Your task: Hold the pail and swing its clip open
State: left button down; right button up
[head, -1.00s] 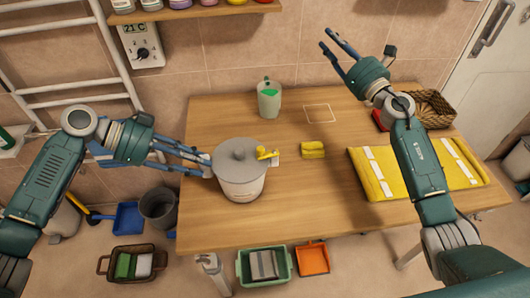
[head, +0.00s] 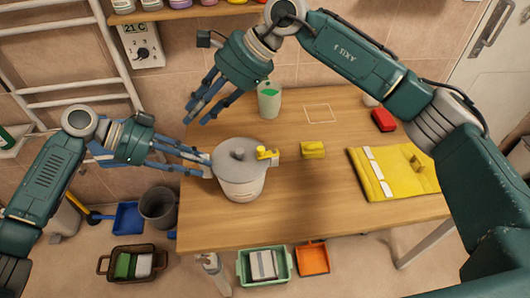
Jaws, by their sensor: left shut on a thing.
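The pail (head: 240,183) is a pale round pot with a grey lid and a central knob, standing upright near the table's left edge. Its clip (head: 264,152) is a small yellow piece at the lid's right rim, beside a pale tab; I cannot tell how far it is turned. My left gripper (head: 207,166) is shut on the pail's left side, where a small grip part is mostly hidden by the fingers. My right gripper (head: 195,119) is open and empty, above and behind the pail, to its upper left, with its fingers pointing down.
A yellow folded cloth (head: 400,186) and a red object (head: 383,120) lie farther right. Front-centre table is clear.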

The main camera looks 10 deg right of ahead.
jog(key=s+d+f+n+h, duration=0.2)
jog(key=d+f+h, duration=0.1)
jog(key=d+h, duration=0.25)
jog(key=h, duration=0.3)
send_over(261, 148)
jog(key=shift+s+f, duration=0.1)
jog(key=shift+f, duration=3.45)
